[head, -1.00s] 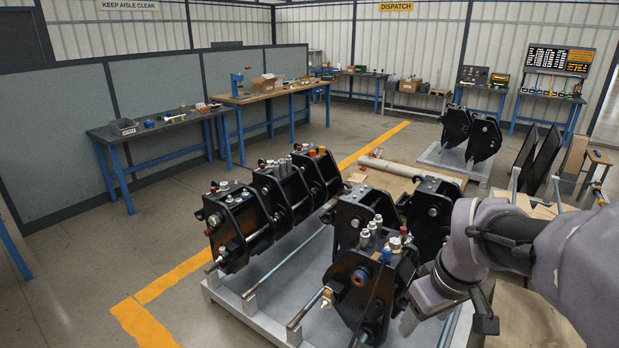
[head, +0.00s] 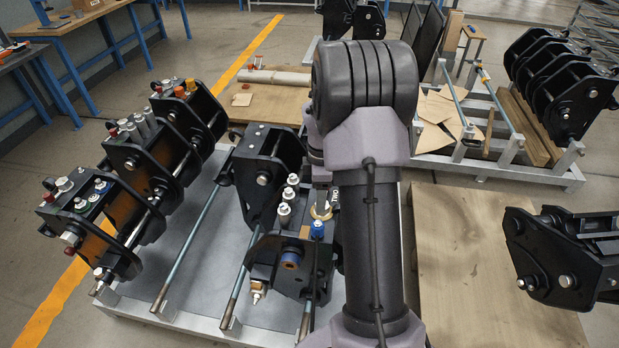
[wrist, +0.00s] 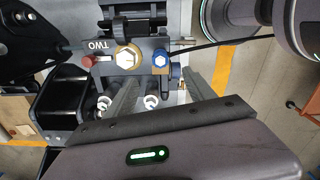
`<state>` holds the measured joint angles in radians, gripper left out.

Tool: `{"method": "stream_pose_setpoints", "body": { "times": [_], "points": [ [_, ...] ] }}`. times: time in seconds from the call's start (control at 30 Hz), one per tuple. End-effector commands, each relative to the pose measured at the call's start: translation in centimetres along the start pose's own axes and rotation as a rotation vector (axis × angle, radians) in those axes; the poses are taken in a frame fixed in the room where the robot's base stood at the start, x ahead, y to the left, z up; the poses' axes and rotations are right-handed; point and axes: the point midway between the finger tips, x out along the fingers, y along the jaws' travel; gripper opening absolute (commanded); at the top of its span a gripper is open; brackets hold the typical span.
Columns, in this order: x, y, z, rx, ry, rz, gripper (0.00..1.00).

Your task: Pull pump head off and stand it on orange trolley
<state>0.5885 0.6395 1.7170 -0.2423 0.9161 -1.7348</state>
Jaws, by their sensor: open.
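In the head view my gripper (head: 322,195) points down over the top of the front black coupler (head: 300,262), partly hidden by my arm. In the wrist view its two grey fingers (wrist: 160,88) are apart, with nothing held between them. Just beyond the fingertips are a brass ring with a pale hex centre (wrist: 126,58), a blue fitting (wrist: 161,60) and a red knob (wrist: 89,62) on a block marked TWO. I cannot tell which part is the pump head. An orange-brown surface (wrist: 290,130) shows at the wrist view's right edge; I cannot tell whether it is the orange trolley.
White-capped fittings (head: 284,210) stand close left of my gripper. A row of black couplers (head: 130,170) is on the left side of the grey rack (head: 190,320). Wooden boards (head: 460,250) lie to the right, with another coupler (head: 565,265) at the right edge.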

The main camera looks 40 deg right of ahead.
Motion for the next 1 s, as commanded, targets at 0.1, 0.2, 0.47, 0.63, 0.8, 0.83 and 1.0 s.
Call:
{"method": "stream_pose_setpoints", "body": {
  "times": [0.1, 0.2, 0.47, 0.63, 0.8, 0.83, 1.0],
  "points": [
    [4.0, -0.1, 0.0, 0.001, 0.000, -0.003, 0.63],
    [6.8, -0.1, 0.0, 0.001, -0.001, -0.002, 0.63],
    [13.0, -0.1, 0.0, 0.001, -0.001, -0.001, 0.63],
    [14.8, 0.0, 0.0, 0.003, -0.001, 0.000, 0.63],
    [15.0, 0.0, 0.0, 0.003, -0.001, 0.002, 0.63],
    [15.0, 0.0, 0.0, 0.003, -0.001, 0.002, 0.63],
    [15.0, 0.0, 0.0, 0.003, -0.001, 0.001, 0.49]
  ]
}}
